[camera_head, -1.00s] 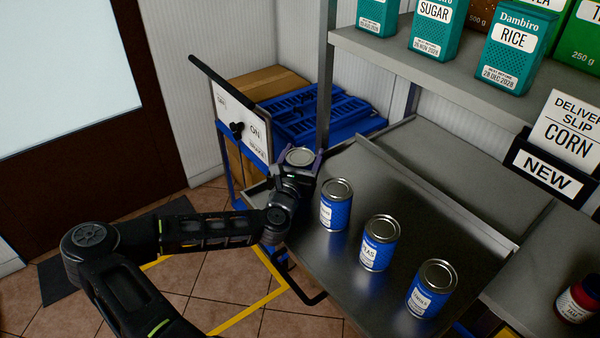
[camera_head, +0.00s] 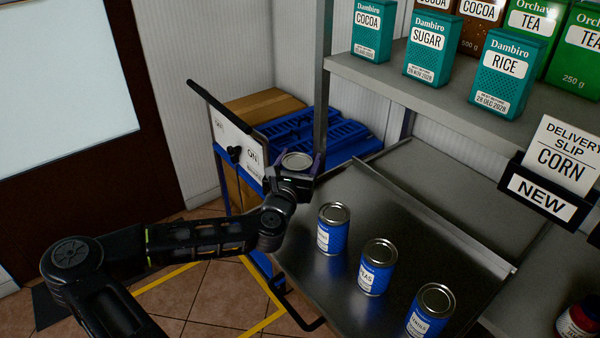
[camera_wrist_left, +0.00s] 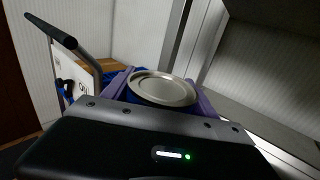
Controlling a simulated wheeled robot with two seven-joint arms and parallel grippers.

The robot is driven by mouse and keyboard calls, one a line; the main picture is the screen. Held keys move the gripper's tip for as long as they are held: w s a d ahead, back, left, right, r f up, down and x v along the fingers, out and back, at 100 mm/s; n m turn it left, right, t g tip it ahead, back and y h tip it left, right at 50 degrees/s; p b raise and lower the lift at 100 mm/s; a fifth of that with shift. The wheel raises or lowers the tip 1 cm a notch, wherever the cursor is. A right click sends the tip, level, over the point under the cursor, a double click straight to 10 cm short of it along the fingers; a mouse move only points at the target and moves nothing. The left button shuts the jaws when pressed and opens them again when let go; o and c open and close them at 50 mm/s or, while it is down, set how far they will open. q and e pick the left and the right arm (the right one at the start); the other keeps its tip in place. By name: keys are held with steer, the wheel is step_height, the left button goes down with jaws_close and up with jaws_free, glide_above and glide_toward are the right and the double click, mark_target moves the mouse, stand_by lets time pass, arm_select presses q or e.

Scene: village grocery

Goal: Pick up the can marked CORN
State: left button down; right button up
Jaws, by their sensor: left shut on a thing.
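My left gripper (camera_head: 298,172) is shut on a can (camera_head: 297,160) at the far left end of the metal tray. Only the can's silver lid shows clearly, and its label is hidden. In the left wrist view the same can's lid (camera_wrist_left: 162,88) sits between the purple fingers of my gripper (camera_wrist_left: 160,95). I cannot tell whether the can touches the tray. Three blue cans stand upright in a row on the tray: a left one (camera_head: 333,236), a middle one (camera_head: 376,274) whose label ends in "AS", and a right one (camera_head: 431,318). My right gripper is not in view.
The metal tray (camera_head: 400,215) has bare room behind the cans. A shelf (camera_head: 440,98) with teal and green boxes hangs above. A slip reading CORN (camera_head: 562,160) stands at right. A trolley with a white board (camera_head: 235,140) and blue crates (camera_head: 330,135) is behind my gripper.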

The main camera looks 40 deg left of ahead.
arm_select(q)
steer(key=shift+r, duration=1.95)
